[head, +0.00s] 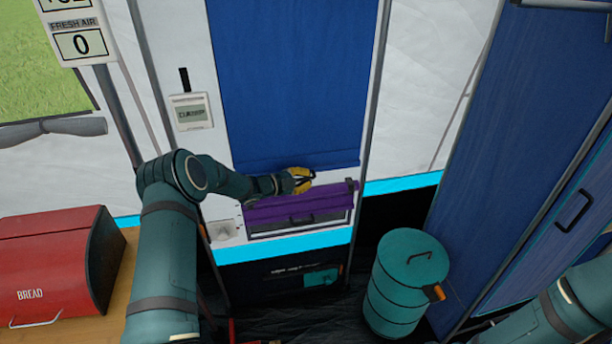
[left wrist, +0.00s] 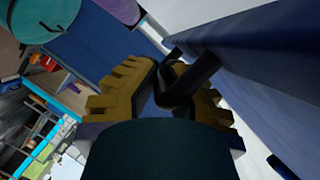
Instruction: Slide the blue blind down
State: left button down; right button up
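The blue blind (head: 290,80) hangs in the middle of the head view, its lower edge just above a purple panel. In the left wrist view the blind (left wrist: 265,75) fills the right side, with a dark handle (left wrist: 190,82) standing off it. My left gripper (head: 302,180) is at the blind's lower edge. Its yellow fingers lie on both sides of the handle and look closed around it, as the left wrist view (left wrist: 170,85) shows; the exact contact is partly hidden. My right arm shows at the lower right of the head view, but its gripper is out of frame.
A purple panel (head: 300,203) with a handle sits just below the blind. A teal bin (head: 395,295) stands on the floor to the right. A red bread box (head: 50,262) is on the wooden counter at left. A blue door (head: 540,120) is at right.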

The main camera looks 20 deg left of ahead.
pick_arm(q)
jog(key=shift+f, duration=0.25)
jog(key=c, duration=1)
grip_release()
jog(key=shift+w+d+f, duration=0.1)
jog(key=v, duration=1.2)
